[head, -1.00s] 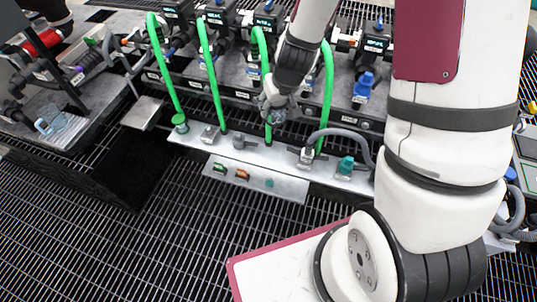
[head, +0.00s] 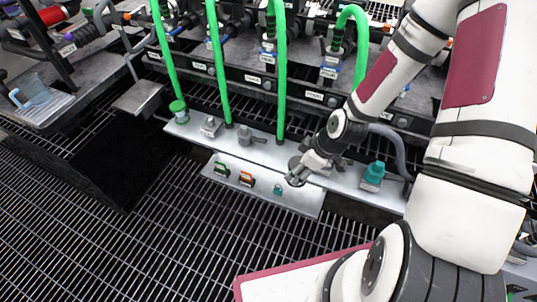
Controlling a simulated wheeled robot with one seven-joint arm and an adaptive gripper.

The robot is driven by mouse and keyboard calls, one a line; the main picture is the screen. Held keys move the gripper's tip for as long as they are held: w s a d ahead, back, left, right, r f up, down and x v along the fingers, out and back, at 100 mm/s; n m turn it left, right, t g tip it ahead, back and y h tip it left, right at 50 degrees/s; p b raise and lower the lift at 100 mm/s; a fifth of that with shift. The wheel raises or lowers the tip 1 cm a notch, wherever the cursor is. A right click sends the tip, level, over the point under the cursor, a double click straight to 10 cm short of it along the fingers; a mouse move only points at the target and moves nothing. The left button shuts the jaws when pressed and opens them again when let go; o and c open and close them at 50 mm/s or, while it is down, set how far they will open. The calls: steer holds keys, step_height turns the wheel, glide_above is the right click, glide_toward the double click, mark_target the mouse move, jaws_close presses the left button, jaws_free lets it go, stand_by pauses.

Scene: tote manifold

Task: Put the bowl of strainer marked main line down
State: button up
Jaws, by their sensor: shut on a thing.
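My gripper (head: 299,177) is at the front edge of the upper silver shelf (head: 268,150), above the gap towards the lower shelf. It points down and to the left. It is shut on a small grey piece, which I take for the strainer bowl; the fingers hide most of it, and its shape is not clear. I cannot tell whether the piece touches the shelf. The labels on the manifold are too small to read, so I cannot pick out the strainer marked main line.
The lower silver shelf (head: 235,184) holds small green, orange and teal fittings. A teal fitting (head: 373,173) stands right of my gripper, and grey fittings (head: 210,126) stand left. Green hoses (head: 280,75) hang behind. Open grating (head: 190,240) lies in front.

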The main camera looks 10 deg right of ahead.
steer(key=f, duration=0.2)
steer(key=b, duration=0.4)
glide_above(282, 153)
steer(key=shift+w+a+f+n, duration=0.1)
steer(key=shift+f+n, duration=0.2)
steer(key=shift+f, duration=0.25)
steer(key=shift+f+b, duration=0.55)
steer(key=shift+f, duration=1.1)
steer(key=shift+f, duration=0.15)
steer(key=o, duration=1.2)
steer(key=p+v, duration=0.3)
steer(key=v, duration=0.9)
steer(key=shift+r+p, duration=0.25)
steer(key=shift+p, duration=0.15)
